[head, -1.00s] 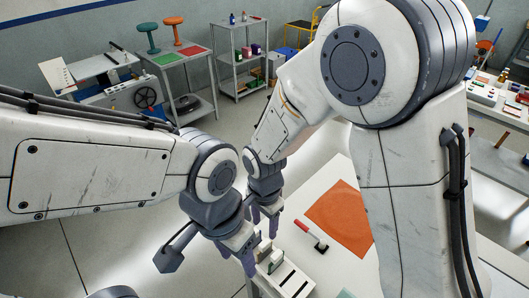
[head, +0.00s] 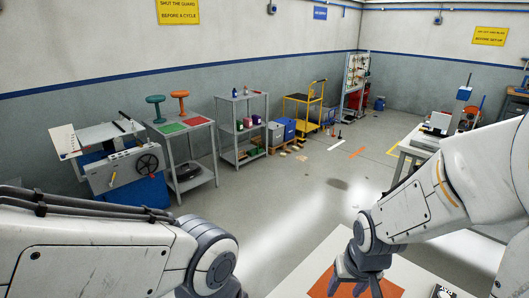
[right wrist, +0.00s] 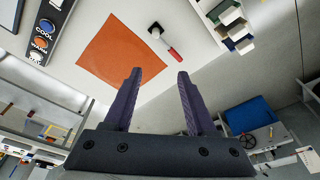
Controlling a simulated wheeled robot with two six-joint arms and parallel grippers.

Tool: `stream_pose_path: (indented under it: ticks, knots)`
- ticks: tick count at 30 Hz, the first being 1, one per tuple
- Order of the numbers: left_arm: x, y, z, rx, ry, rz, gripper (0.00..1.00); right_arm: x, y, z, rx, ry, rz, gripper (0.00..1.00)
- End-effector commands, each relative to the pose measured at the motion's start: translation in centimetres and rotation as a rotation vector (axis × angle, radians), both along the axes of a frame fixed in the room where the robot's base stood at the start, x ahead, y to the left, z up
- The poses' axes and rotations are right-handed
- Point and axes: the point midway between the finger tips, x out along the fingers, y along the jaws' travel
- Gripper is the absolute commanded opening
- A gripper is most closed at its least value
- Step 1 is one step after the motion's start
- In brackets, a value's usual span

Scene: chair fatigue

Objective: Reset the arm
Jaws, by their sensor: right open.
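My right arm comes in from the right in the head view. Its gripper (head: 357,284) hangs over the white table (head: 300,270) and its orange mat (head: 322,284). In the right wrist view the two dark purple fingers of my right gripper (right wrist: 157,76) stand apart with nothing between them. The orange mat (right wrist: 120,52) and a red-handled tool with a dark head (right wrist: 165,42) lie on the table beyond the fingers, apart from them. My left arm enters the head view at lower left; its gripper is below the frame edge.
In the right wrist view a slotted rack (right wrist: 232,22) stands at the upper right and a panel with labelled buttons (right wrist: 42,32) at the upper left. The head view shows a small side table (head: 185,128), a grey shelf (head: 243,125), a yellow cart (head: 303,112) and open floor.

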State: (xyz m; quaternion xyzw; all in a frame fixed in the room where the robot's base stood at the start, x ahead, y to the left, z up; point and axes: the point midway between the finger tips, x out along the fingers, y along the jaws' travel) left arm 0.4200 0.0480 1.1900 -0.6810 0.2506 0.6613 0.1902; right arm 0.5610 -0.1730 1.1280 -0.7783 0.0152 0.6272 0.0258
Motion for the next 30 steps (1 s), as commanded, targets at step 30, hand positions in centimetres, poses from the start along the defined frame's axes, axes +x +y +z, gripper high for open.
stream_pose_path:
  ticks: [30]
  knots:
    - [0.0,0.0,-4.7,0.000,0.000,-0.001,0.57,-13.7,12.5,1.4,0.004,0.164,0.687,0.57]
